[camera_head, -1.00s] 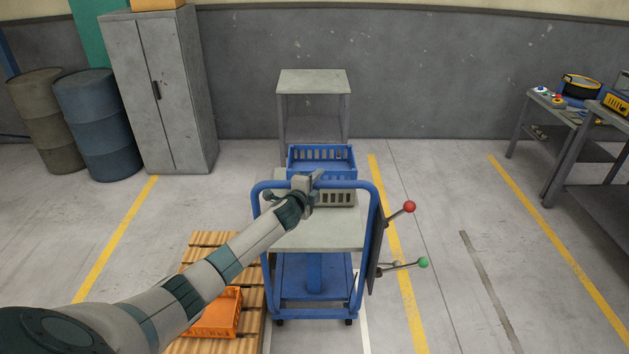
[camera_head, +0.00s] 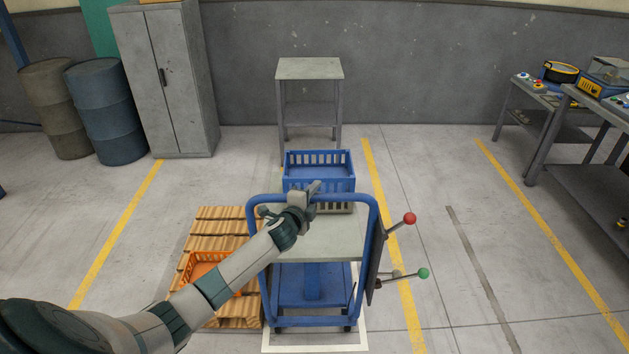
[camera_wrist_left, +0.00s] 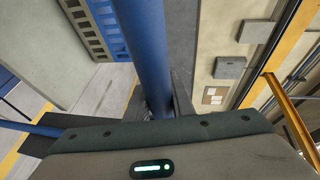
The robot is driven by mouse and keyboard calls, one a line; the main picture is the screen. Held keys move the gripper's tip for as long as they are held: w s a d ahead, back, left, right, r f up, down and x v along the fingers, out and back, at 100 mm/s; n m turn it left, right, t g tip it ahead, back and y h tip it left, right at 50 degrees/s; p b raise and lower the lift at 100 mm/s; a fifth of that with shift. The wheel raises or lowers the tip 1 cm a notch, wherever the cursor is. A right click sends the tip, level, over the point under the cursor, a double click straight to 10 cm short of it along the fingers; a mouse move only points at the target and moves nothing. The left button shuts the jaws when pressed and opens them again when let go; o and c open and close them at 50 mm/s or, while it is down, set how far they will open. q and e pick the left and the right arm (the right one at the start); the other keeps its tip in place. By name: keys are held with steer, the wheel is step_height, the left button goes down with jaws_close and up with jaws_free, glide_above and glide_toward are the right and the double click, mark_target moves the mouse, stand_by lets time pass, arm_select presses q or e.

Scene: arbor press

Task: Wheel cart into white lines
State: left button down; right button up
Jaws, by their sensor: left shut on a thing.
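A blue cart (camera_head: 313,320) with a grey top stands in the middle of the head view, its handle side toward me. My left gripper (camera_head: 308,198) is shut on the top bar of its blue handle (camera_head: 348,199). The bar also runs between the fingers in the left wrist view (camera_wrist_left: 146,50). A white line (camera_head: 315,348) on the floor shows in front of and beside the cart's near wheels, with a side line at right. The cart hides the rest of the marking. The right gripper is not in view.
A blue crate (camera_head: 320,172) rides on the cart's far end. A wooden pallet (camera_head: 222,228) with an orange crate (camera_head: 205,268) lies close at the cart's left. A grey table (camera_head: 310,70) stands beyond. Levers with red (camera_head: 410,218) and green (camera_head: 423,273) knobs stick out at right.

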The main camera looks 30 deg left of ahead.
mark_target(315, 199)
arm_select(q)
steer(key=shift+s+d, duration=0.5)
steer(key=shift+s, duration=0.25)
steer(key=shift+d+f+p, duration=0.1)
steer(key=shift+f+p, duration=0.2)
steer(key=shift+s+d+f, duration=0.1)
steer(key=shift+s+f, duration=0.1)
steer(key=shift+s+d, duration=0.15)
steer(key=shift+s, duration=0.05)
steer(key=c, duration=1.5)
jaws_free()
steer(key=shift+c, duration=0.2)
steer(key=shift+s+r, duration=0.25)
steer(key=shift+r, duration=0.2)
steer(key=shift+w, duration=0.1)
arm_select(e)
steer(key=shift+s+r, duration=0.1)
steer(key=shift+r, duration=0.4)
